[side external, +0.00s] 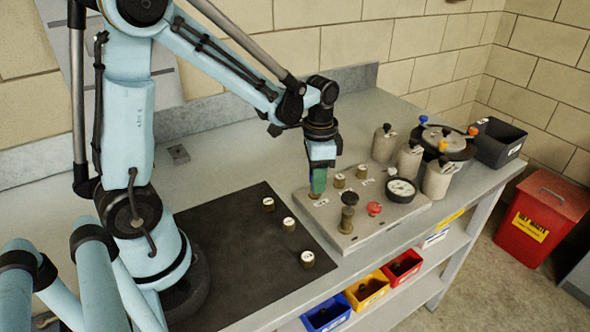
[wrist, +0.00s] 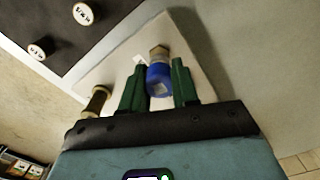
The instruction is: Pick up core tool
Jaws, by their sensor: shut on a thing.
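My gripper (side external: 318,184) points down over the left part of the grey fixture plate. In the wrist view my gripper's green fingers (wrist: 159,68) are on either side of a blue cylinder, which looks like the core tool (wrist: 159,80). The gripper is shut on it. A brass fitting (wrist: 158,52) lies in line with the far end of the blue cylinder. I cannot tell whether the two are joined or only touching. In the side view the fingers hide the blue part, and a brass base (side external: 316,195) shows just under them on the plate.
The plate (side external: 345,240) carries a tall dark brass post (side external: 348,212), a red knob (side external: 374,208), a gauge (side external: 401,189) and short brass fittings. Grey canisters (side external: 410,160) stand behind. Several brass pieces with white tops (side external: 289,224) stand on the black mat (side external: 235,270).

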